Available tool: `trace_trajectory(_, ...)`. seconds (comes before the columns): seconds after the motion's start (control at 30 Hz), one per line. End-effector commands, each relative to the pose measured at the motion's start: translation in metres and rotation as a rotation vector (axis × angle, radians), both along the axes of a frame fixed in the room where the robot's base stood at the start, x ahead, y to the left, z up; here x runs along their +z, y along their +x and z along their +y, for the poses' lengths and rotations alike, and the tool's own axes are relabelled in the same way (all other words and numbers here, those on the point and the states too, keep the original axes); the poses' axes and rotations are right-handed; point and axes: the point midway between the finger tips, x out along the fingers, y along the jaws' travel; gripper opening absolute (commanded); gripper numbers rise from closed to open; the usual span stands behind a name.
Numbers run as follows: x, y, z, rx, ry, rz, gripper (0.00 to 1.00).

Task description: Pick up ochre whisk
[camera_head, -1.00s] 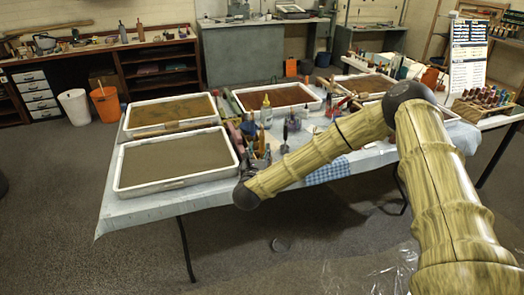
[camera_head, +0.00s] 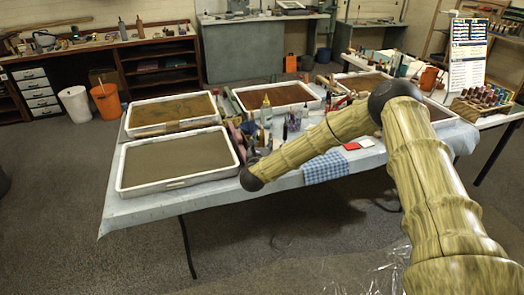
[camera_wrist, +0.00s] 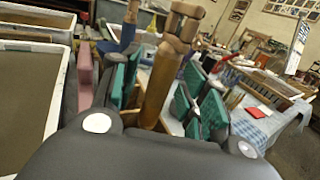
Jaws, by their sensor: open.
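An ochre-brown wooden handle (camera_wrist: 164,80) stands upright and slightly tilted in the wrist view, with a knobbed top. It looks like the ochre whisk, but its lower end is hidden behind my gripper's dark body. My gripper (camera_wrist: 157,82) is open, with green-padded fingers to the left and right of the handle; I cannot tell whether either touches it. In the head view, the end of my arm is over the front edge of the table, by the cluster of tools right of the front tray, and my fingers are hard to make out.
A white-rimmed tray of grey-brown liquid (camera_head: 118,172) lies left of my gripper, with an ochre tray (camera_head: 127,122) behind it. A yellow-capped bottle (camera_head: 266,112) and a checked cloth (camera_head: 326,168) are also on the table.

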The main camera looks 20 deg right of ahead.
Motion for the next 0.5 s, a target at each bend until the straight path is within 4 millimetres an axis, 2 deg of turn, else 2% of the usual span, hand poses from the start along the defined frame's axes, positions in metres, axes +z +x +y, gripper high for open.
trace_trajectory(0.1,-0.0003,-0.0002,0.0002,0.000,0.000,0.000,0.44)
trace_trajectory(0.13,-0.0002,-0.0002,0.0002,0.000,0.000,0.000,0.41)
trace_trajectory(0.33,-0.0001,-0.0003,0.0003,0.000,0.000,0.000,0.04)
trace_trajectory(0.37,-0.0001,-0.0003,0.0003,0.000,0.000,0.000,0.02)
trace_trajectory(0.5,0.0001,-0.0003,0.0003,0.000,0.000,0.000,0.01)
